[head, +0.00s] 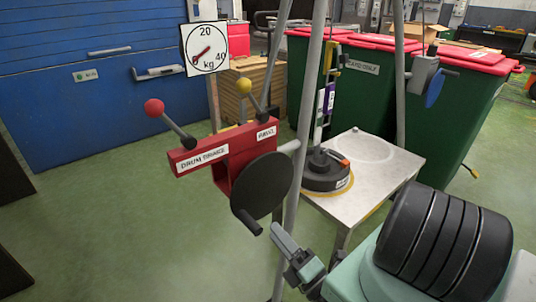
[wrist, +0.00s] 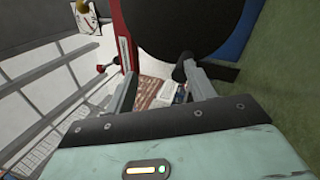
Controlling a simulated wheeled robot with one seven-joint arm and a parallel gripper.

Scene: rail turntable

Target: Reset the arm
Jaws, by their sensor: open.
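My gripper (head: 277,236) is in the lower middle of the head view, just below and right of the black crank disc (head: 262,186). In the wrist view its two fingers (wrist: 158,86) stand apart with nothing held between them. The disc also fills the top middle of the wrist view (wrist: 190,28). The disc's dark handle (head: 247,222) points down towards my fingers. In the wrist view this handle (wrist: 184,66) lies close by the right fingertip; I cannot tell whether they touch.
A red drum brake unit (head: 228,150) has a red-knobbed lever (head: 155,108) and a yellow-knobbed lever (head: 244,86). A kg dial (head: 207,50) stands behind. Grey frame legs (head: 296,150) rise close to my gripper. A black weight (head: 326,173) sits on a metal table (head: 385,165). Green floor is clear at left.

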